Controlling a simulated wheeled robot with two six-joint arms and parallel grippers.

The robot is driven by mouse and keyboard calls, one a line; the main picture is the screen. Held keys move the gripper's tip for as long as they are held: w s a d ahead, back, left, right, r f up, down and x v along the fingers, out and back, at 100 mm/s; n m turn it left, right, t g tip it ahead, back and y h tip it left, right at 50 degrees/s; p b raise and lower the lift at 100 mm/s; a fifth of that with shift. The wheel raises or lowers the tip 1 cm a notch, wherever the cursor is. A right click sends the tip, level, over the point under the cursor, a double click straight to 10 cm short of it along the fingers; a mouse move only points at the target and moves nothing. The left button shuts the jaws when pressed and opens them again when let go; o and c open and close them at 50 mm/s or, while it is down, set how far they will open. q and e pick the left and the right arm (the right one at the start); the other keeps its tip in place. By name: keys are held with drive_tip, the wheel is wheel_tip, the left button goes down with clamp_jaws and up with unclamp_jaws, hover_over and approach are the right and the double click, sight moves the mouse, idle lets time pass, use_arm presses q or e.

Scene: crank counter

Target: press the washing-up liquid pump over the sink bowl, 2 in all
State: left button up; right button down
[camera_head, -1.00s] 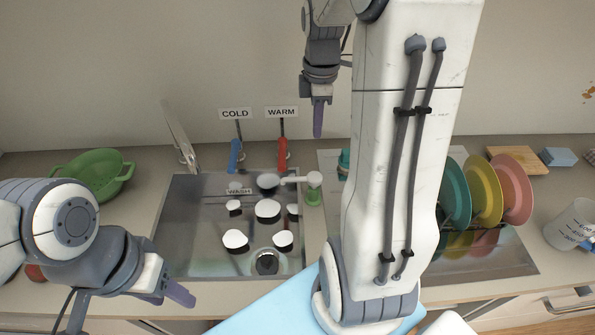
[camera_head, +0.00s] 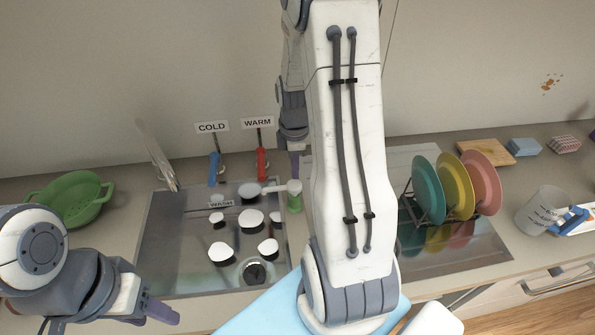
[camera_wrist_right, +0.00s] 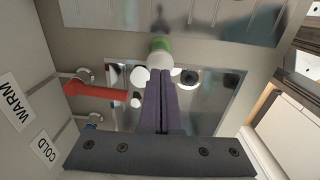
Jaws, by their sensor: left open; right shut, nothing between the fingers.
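The washing-up liquid pump is a green bottle (camera_head: 294,203) with a white head, standing at the right edge of the sink bowl (camera_head: 163,255). Its white spout points left over the bowl. In the right wrist view the green bottle (camera_wrist_right: 160,44) shows just beyond my fingertips. My right gripper (camera_head: 294,166) is shut and empty, fingers pointing down, right above the pump head. I cannot tell whether it touches the head. In the right wrist view its fingers (camera_wrist_right: 161,78) are together. My left gripper (camera_head: 158,314) is open and empty, at the front left of the sink.
Several white-topped things and a drain (camera_head: 255,272) show in the bowl. A blue COLD lever (camera_head: 214,169) and a red WARM lever (camera_head: 262,163) stand behind it. A green colander (camera_head: 75,197) is at left. Coloured plates (camera_head: 458,187) and a measuring jug (camera_head: 543,210) are at right.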

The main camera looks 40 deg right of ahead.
sight(295, 184)
drive_tip(key=shift+f, duration=1.5)
wheel_tip(295, 184, down, 2)
drive_tip(key=shift+f+b, duration=0.1)
drive_tip(key=shift+b, duration=0.5)
drive_tip(key=shift+a, duration=0.1)
